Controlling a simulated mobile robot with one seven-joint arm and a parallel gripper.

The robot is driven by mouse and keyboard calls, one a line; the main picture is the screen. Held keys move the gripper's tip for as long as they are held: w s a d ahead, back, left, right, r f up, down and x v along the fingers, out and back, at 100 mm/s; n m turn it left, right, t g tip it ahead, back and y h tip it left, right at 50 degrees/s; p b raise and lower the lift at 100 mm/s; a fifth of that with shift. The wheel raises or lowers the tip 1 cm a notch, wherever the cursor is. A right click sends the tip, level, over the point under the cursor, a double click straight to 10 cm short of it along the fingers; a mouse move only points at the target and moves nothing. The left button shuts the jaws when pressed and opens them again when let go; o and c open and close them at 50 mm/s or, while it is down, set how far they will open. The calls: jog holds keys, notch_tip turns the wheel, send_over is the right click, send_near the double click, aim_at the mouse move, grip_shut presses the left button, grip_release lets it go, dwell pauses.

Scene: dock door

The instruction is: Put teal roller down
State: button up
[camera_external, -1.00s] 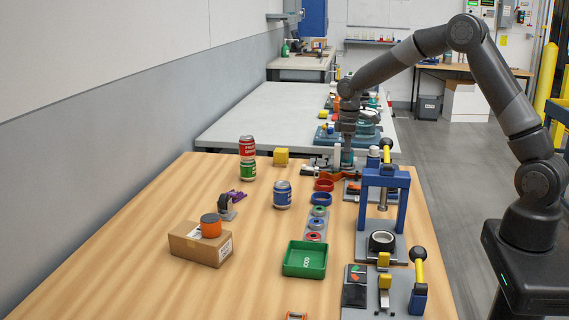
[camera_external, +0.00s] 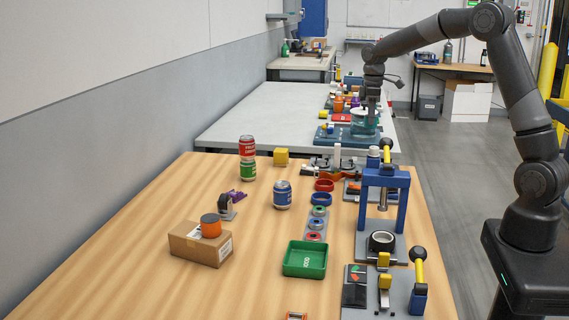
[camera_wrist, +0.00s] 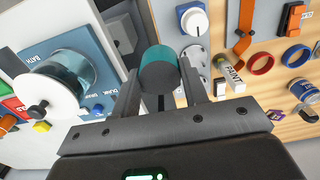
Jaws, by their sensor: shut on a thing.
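The teal roller (camera_wrist: 160,68), a short cylinder with a teal side and a dark grey end, sits between the two fingers of my gripper (camera_wrist: 161,88) in the wrist view. My gripper is shut on it and holds it above the gap by the table edges. In the external view my gripper (camera_external: 371,108) is over the right side of the grey table, close to the blue bath station. The roller cannot be made out there.
The blue bath station (camera_wrist: 98,50) with its glass cylinder lies left in the wrist view. A green bin (camera_external: 305,259) and a blue press (camera_external: 385,178) stand on the wooden table.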

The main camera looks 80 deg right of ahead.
jog(key=w+r, duration=0.1)
jog(key=w, duration=0.5)
jog(key=shift+w+a+f, duration=1)
jog(key=shift+w+f, duration=0.65)
jog(key=shift+f, duration=0.05)
jog(key=shift+w+a+f, duration=1.05)
jog(key=shift+w+f, duration=0.6)
jog(key=shift+f, duration=0.1)
jog(key=shift+w+a+f, duration=1)
jog(key=shift+w+f, duration=0.65)
jog(key=shift+f, duration=0.05)
jog(key=shift+f, duration=0.6)
jog(key=o, duration=1.1)
jog(key=shift+c, duration=0.2)
